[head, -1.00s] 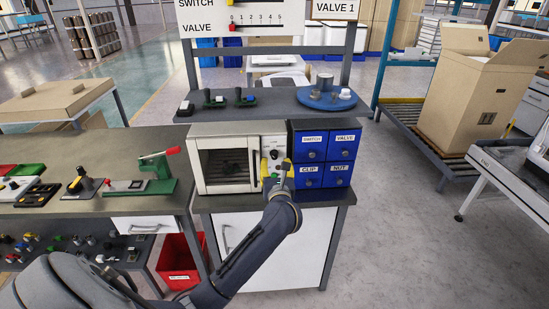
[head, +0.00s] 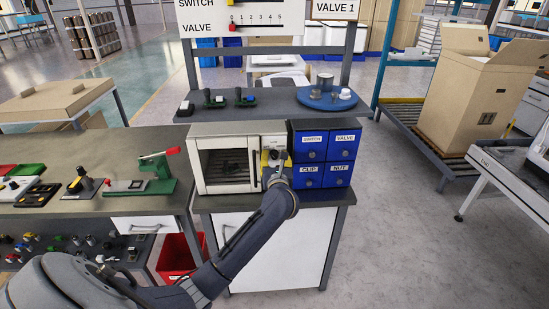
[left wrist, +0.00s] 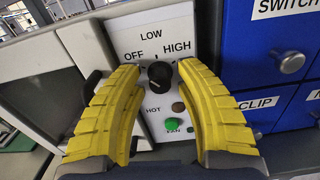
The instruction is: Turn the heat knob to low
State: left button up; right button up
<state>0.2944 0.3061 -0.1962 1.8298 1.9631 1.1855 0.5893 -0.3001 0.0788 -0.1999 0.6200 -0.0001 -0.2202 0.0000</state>
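The heat knob (left wrist: 160,76) is a small black knob on the white control panel of the oven (head: 225,130), under the labels OFF, LOW and HIGH. A small white mark shows on the knob, but I cannot tell for sure where it points. My left gripper (left wrist: 159,69) is open, with one yellow finger on each side of the knob and visible gaps between fingers and knob. In the head view my left gripper (head: 275,158) is at the oven's right-hand panel and partly hides it. My right gripper is not in view.
Blue drawers (head: 325,158) labelled SWITCH, VALVE, CLIP and NUT stand right beside the panel. A green button (left wrist: 172,124) marked FAN sits below the knob. A green press (head: 160,170) with a red handle stands left of the oven.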

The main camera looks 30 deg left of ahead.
pick_arm(q)
grip_shut()
jog(key=shift+m, duration=3.9)
dwell(2.0)
jog(key=shift+o, duration=1.6)
grip_release()
jog(key=v, duration=1.2)
